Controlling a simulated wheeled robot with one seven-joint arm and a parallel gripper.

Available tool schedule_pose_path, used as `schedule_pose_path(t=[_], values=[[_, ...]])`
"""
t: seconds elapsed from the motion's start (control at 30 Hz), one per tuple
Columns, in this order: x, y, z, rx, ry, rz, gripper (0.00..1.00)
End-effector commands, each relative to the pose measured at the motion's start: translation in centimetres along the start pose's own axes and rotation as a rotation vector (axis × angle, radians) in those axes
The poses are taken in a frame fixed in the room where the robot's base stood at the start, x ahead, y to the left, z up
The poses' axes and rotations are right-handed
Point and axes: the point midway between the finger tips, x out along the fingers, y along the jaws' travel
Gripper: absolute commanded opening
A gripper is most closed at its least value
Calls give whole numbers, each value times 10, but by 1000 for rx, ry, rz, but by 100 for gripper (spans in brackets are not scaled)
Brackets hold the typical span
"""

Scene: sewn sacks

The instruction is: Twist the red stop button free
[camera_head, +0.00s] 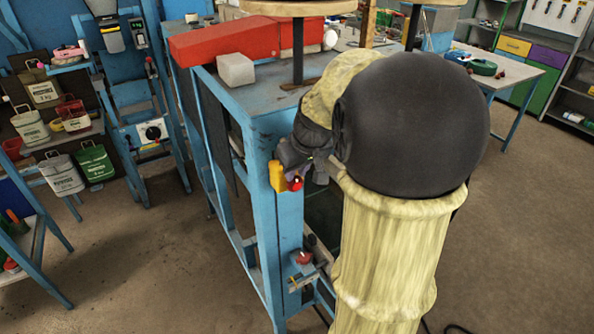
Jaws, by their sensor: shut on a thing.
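The red stop button (296,184) sits at the front of a small yellow box (277,176) on the upper part of a blue machine post. My dark grey gripper (301,173) comes in from the right and is shut on the button. The button shows as a small red patch below and between the finger ends. The fingers hide part of it, and its turn angle cannot be told. My arm, with a pale yellow sleeve and a black joint, covers the area to the right.
A second red knob (303,258) is on a bracket lower on the same post. A red housing (225,42) and a white block (236,69) are on the blue machine's top (268,98). The floor (130,260) at lower left is open.

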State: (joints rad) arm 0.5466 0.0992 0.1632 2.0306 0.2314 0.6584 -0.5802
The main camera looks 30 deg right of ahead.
Motion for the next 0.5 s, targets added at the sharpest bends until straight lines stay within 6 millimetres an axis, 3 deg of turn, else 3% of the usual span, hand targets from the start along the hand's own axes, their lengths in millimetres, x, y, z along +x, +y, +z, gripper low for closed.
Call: schedule_pose_path(t=[0.5], values=[[8,6,7,55,-19,-124,0]])
